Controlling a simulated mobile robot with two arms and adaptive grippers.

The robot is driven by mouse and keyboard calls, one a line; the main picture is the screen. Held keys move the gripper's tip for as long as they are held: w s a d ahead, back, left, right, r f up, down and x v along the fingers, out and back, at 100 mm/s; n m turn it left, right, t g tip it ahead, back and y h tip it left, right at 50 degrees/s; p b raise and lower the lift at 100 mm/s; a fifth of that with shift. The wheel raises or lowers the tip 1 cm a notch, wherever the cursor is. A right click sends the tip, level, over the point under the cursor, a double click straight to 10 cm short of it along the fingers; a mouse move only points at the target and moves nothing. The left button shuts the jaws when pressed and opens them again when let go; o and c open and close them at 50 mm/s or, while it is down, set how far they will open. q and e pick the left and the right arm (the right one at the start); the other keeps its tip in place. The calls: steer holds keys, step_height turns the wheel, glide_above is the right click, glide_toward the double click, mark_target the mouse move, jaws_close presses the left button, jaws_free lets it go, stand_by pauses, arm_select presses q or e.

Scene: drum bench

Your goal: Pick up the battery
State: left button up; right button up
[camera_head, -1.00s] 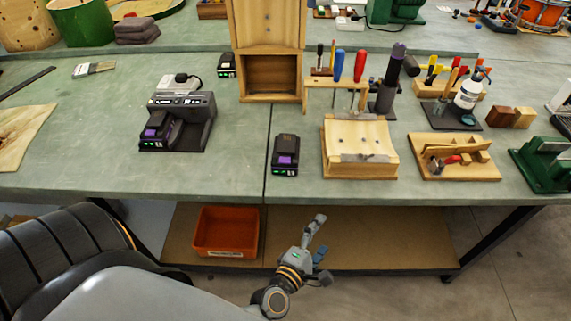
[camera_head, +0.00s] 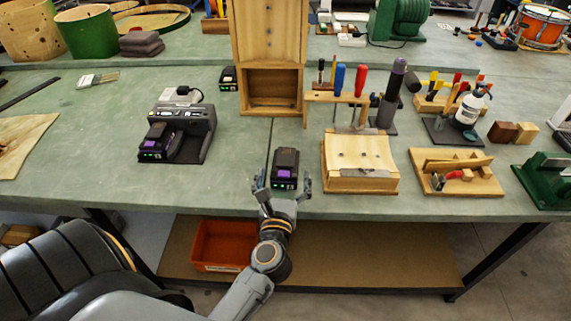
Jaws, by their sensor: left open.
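A black battery with a purple label and green lights (camera_head: 285,166) stands on the green bench top near the front edge. My left gripper (camera_head: 282,184) is open at the battery's near side, with one finger to its left and one to its right. I cannot tell whether the fingers touch it. A similar battery (camera_head: 155,142) sits in the charger (camera_head: 190,125) to the left. Another small dark battery-like block (camera_head: 228,78) stands further back, left of the wooden box. My right gripper is not in view.
A wooden clamp block (camera_head: 360,160) stands close to the right of the battery. A wooden box (camera_head: 272,88) and a screwdriver rack (camera_head: 338,98) are behind. An orange bin (camera_head: 222,245) sits on the shelf below. Bench top left of the battery is clear.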

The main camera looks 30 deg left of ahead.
mark_target(285, 166)
arm_select(q)
steer(key=p+x, duration=0.1)
steer(key=x, duration=0.4)
steer(key=shift+w+a+f, duration=0.1)
steer(key=shift+w+a, duration=0.05)
steer(key=shift+w, duration=0.2)
steer(key=shift+s, duration=0.1)
steer(key=shift+c, duration=0.3)
steer(key=c, duration=1.4)
steer(key=shift+c, duration=0.6)
